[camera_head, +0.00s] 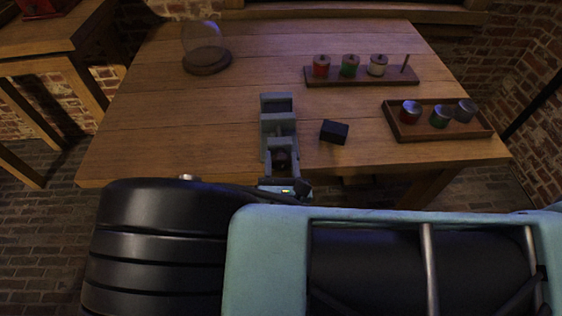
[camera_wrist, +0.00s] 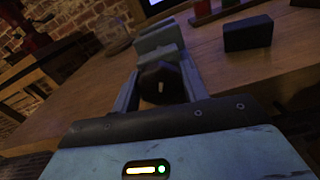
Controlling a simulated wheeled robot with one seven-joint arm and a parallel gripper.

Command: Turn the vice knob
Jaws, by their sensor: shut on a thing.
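A grey vice (camera_head: 278,125) stands at the front edge of the wooden table, and it also shows in the wrist view (camera_wrist: 158,38). Its dark knob (camera_wrist: 160,84) faces me, with a small pale mark on it; in the head view the knob (camera_head: 281,156) is small and dim. My gripper (camera_head: 282,163) is at the table's front edge, its two grey fingers on either side of the knob and shut on it. In the wrist view my gripper (camera_wrist: 158,88) reaches forward around the knob. My arm hides the area below the edge.
A black block (camera_head: 334,132) lies right of the vice. A rack (camera_head: 345,81) with red, green and pale jars stands behind it. A tray (camera_head: 435,133) with three jars is at the right. A glass dome (camera_head: 206,60) stands back left. The table's left side is clear.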

